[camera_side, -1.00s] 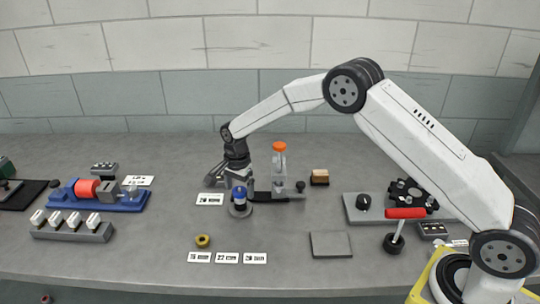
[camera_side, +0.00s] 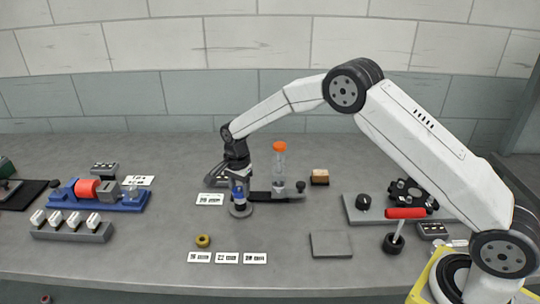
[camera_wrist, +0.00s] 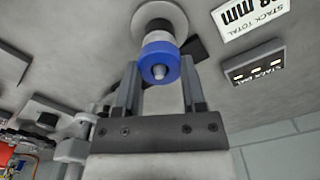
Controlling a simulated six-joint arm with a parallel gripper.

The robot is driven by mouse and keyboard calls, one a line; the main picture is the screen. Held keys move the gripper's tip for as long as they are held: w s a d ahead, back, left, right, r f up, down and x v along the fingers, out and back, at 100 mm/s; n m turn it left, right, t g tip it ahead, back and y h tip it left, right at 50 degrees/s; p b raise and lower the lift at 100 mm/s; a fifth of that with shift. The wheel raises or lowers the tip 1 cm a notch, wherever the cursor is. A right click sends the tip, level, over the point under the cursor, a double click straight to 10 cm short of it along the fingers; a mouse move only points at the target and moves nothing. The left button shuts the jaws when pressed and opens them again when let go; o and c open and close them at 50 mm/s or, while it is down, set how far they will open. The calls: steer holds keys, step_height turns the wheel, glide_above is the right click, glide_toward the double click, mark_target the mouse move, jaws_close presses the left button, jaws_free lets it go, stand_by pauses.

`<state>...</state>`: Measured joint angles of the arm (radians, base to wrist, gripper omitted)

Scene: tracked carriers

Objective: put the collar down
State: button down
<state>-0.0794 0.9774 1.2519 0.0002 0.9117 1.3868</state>
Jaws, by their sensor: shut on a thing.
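A blue collar (camera_wrist: 158,62) sits around an upright pin, with a pale grey piece below it on a round base (camera_side: 240,211). In the side view the collar (camera_side: 238,193) shows just below the jaws. My gripper (camera_wrist: 158,68) is shut on the blue collar, one finger on each side of it. In the side view my gripper (camera_side: 239,180) points down over the post. The pin's tip shows through the collar's middle. The exact contact at the fingertips is hard to see.
A brass-coloured ring (camera_side: 203,241) lies in front, near several white number cards. A clear column with an orange top (camera_side: 279,165) stands close on the right. A flat grey plate (camera_side: 330,244) lies at front right. The front middle bench is mostly clear.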

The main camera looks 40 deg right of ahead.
steer(key=shift+r, duration=0.1)
steer(key=shift+r, duration=0.85)
steer(key=s+r, duration=1.1)
steer(key=s, duration=0.3)
steer(key=shift+d, duration=0.45)
steer(key=s+f, duration=0.3)
steer(key=s, duration=0.6)
steer(key=s+f, duration=0.2)
steer(key=s, duration=0.7)
steer(key=shift+d+f, duration=0.3)
steer(key=shift+f, duration=0.1)
